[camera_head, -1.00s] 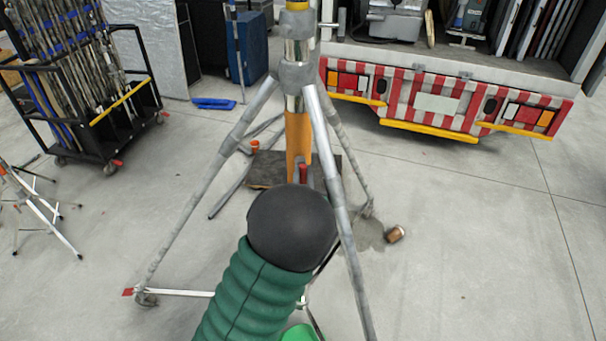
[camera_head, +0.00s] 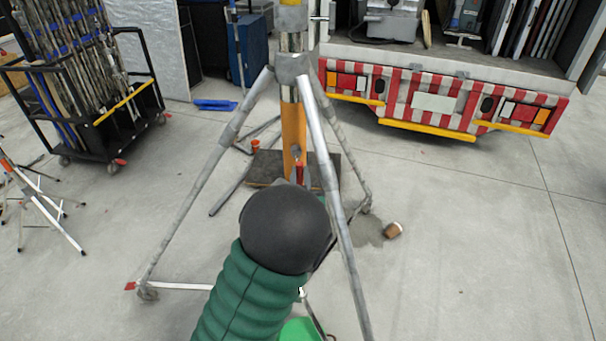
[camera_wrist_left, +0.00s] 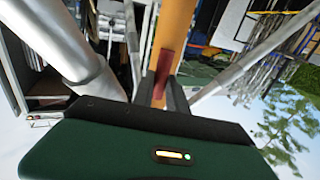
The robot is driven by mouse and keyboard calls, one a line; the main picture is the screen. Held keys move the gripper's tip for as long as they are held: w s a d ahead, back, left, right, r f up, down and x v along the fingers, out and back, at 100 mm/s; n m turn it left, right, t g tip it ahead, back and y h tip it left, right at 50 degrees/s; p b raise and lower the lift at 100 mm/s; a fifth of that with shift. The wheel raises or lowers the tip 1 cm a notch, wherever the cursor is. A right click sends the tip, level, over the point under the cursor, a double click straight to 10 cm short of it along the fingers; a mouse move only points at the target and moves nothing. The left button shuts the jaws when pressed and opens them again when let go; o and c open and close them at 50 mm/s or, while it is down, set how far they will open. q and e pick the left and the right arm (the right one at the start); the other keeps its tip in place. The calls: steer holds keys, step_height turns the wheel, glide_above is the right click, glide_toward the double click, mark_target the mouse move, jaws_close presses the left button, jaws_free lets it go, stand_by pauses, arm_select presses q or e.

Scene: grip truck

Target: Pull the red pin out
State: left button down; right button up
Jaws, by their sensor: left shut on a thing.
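A silver tripod stand (camera_head: 326,150) stands ahead, with an orange post (camera_head: 293,125) down its middle. The small red pin (camera_head: 300,172) shows in front of the post's lower part, just beyond my left gripper (camera_head: 299,183). A round grey spot, perhaps a hole, shows on the post just above the pin. In the left wrist view the red pin (camera_wrist_left: 164,66) lies between the two dark fingers of my left gripper (camera_wrist_left: 160,92), against the orange post (camera_wrist_left: 176,28) behind. The gripper is shut on the pin. Whether the pin's far end is still in the post I cannot tell. My right gripper is out of view.
The tripod's legs spread on both sides of my left arm. A truck tail (camera_head: 440,100) with red and white stripes stands behind at right. A black cart of poles (camera_head: 130,122) is at left. A brown roll (camera_head: 393,230) lies on the open concrete floor.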

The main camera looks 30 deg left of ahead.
arm_select(q)
steer(key=shift+w+d+f+h, duration=0.1)
steer(key=shift+w+d+h, duration=0.05)
steer(key=shift+w+h, duration=0.2)
steer(key=c, duration=1.6)
jaws_free()
steer(key=shift+w+a+f, duration=0.1)
steer(key=shift+a+f, duration=0.05)
steer(key=shift+a, duration=0.3)
steer(key=shift+o, duration=1.4)
steer(key=shift+w+a+f, duration=0.1)
steer(key=shift+a, duration=0.2)
steer(key=shift+w+a, duration=0.1)
steer(key=shift+a, duration=0.05)
steer(key=shift+d, duration=0.4)
steer(key=b+v, duration=0.1)
steer(key=v, duration=0.5)
steer(key=shift+d+f+b, duration=0.1)
steer(key=shift+d+b, duration=0.1)
steer(key=shift+b, duration=0.2)
steer(key=shift+s+a, duration=0.1)
steer(key=shift+s, duration=0.5)
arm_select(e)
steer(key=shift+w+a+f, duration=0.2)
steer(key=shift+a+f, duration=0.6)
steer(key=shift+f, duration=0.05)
